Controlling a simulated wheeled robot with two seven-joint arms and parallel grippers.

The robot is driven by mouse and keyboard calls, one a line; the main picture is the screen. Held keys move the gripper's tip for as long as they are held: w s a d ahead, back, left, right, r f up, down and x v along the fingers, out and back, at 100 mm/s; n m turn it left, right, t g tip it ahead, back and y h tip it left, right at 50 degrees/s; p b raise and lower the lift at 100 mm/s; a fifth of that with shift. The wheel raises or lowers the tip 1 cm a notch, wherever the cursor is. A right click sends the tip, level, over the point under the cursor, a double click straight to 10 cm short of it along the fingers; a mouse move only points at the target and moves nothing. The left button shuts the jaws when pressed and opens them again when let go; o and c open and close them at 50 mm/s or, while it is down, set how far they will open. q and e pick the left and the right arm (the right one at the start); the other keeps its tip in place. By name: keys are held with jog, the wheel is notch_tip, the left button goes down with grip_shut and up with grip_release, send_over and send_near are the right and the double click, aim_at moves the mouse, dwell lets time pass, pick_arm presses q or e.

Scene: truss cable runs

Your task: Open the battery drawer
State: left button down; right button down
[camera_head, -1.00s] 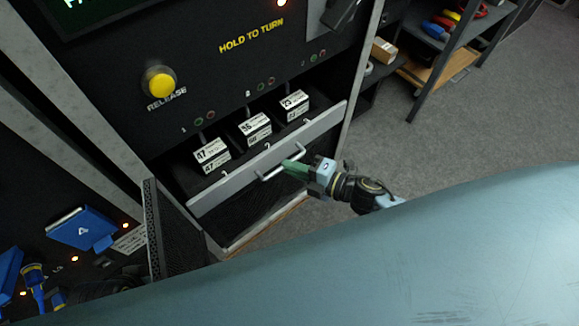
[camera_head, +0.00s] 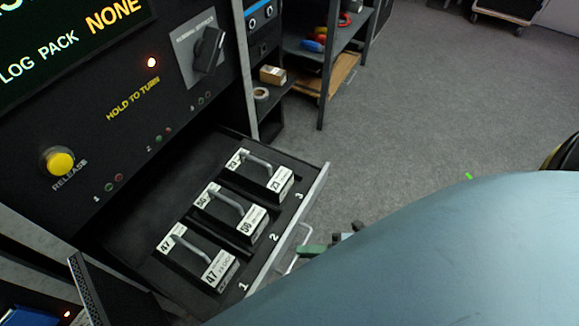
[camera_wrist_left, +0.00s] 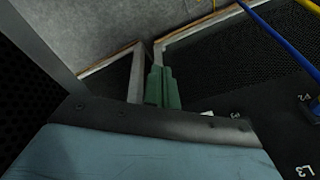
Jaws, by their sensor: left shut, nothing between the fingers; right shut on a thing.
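The battery drawer (camera_head: 318,187) stands pulled well out of the black cabinet in the head view. Three black battery packs with grey handles lie in it: pack 47 (camera_head: 196,258), pack 56 (camera_head: 231,213) and pack 23 (camera_head: 258,174), beside slot marks 1, 2 and 3. My right gripper (camera_head: 311,251) is shut on the drawer's bar handle (camera_head: 292,265) at the front. My own blue-grey body part hides most of that gripper and the near end of the drawer. My left gripper (camera_wrist_left: 161,88) shows only in the left wrist view, with green fingers shut and empty.
The cabinet front carries a yellow release button (camera_head: 58,161), a rotary switch (camera_head: 207,50) and a display (camera_head: 65,45). A shelf (camera_head: 318,55) with tools stands behind. Grey floor (camera_head: 430,100) to the right is clear. Blue cable (camera_wrist_left: 277,45) crosses the left wrist view.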

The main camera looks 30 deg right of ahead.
pick_arm(q)
jog(key=shift+s+a+f, duration=0.2)
jog(key=shift+a+f, duration=0.15)
jog(key=shift+f, duration=0.25)
pick_arm(e)
jog(key=shift+s+d, duration=0.45)
jog(key=shift+s, duration=0.3)
jog(key=shift+s+d, duration=0.45)
jog(key=shift+s, duration=0.25)
jog(key=shift+s+d, duration=0.45)
jog(key=shift+s, duration=0.3)
jog(key=c, duration=1.5)
grip_release()
jog(key=shift+s, duration=0.1)
